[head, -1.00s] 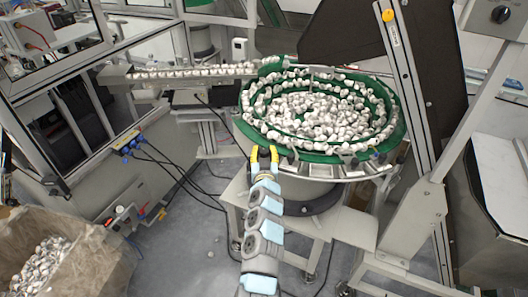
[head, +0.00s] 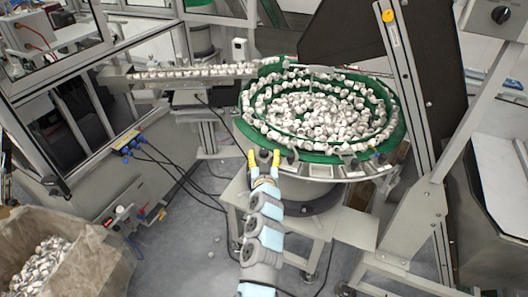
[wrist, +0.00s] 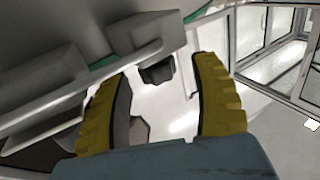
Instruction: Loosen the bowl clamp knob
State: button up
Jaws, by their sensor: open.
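The feeder bowl (head: 401,128) is round and green, full of white caps. Several dark knobs sit along its near rim, one of them (head: 293,157) just right of my gripper. My gripper (head: 264,157) has yellow fingers, spread open at the bowl's near left rim. In the wrist view my gripper (wrist: 163,78) is open and empty, and a dark knob (wrist: 157,72) shows between the fingers, beyond them. I see no finger touching it. Which of the knobs is the clamp knob, I cannot tell for sure.
Grey blocks (wrist: 146,35) on the bowl's rim lie close above the fingers in the wrist view. A cap-filled chute (head: 190,73) runs left from the bowl. A grey frame post (head: 412,110) stands at right. A lined bin (head: 100,262) is at lower left. Open floor lies left of my arm.

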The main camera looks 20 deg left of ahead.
jog(key=shift+v, duration=0.95)
jog(key=v, duration=0.8)
jog(key=shift+s, duration=0.15)
jog(key=shift+d, duration=0.1)
